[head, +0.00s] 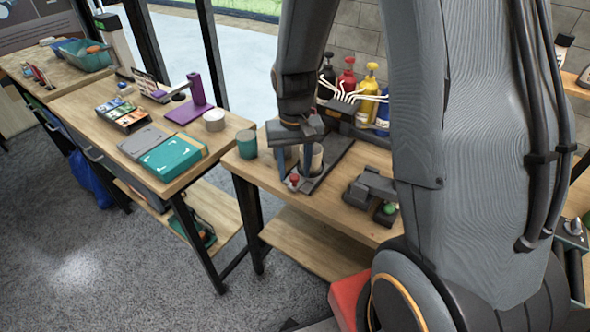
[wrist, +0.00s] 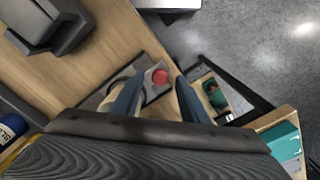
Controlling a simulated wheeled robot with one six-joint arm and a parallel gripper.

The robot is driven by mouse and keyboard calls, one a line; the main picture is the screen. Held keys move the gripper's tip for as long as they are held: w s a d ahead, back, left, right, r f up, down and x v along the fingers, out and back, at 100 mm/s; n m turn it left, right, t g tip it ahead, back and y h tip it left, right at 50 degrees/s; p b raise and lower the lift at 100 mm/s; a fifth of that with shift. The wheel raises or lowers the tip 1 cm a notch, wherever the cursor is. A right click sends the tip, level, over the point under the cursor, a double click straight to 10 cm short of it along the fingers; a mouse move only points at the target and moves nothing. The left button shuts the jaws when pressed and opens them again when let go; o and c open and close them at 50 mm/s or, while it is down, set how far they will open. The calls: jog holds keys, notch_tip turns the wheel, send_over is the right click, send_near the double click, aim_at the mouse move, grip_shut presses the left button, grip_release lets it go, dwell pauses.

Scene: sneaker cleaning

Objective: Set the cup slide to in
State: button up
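The cup slide is a dark flat track (head: 330,167) on the wooden table, with a red knob (head: 294,178) at its near end. A pale cup (head: 317,158) stands on it, partly hidden by my gripper (head: 294,172). My gripper points down over the near end, with its two blue-grey fingers apart. In the wrist view the red knob (wrist: 160,76) shows between the fingertips (wrist: 160,80), with visible gaps on both sides. I cannot tell whether a finger touches it.
A green cup (head: 247,144) stands at the table's left edge. A dark device with a green button (head: 389,208) is to the right. Several coloured pump bottles (head: 368,92) stand behind. A second table with a teal box (head: 170,158) is at left, across a gap.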

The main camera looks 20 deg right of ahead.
jog(key=shift+f, duration=0.6)
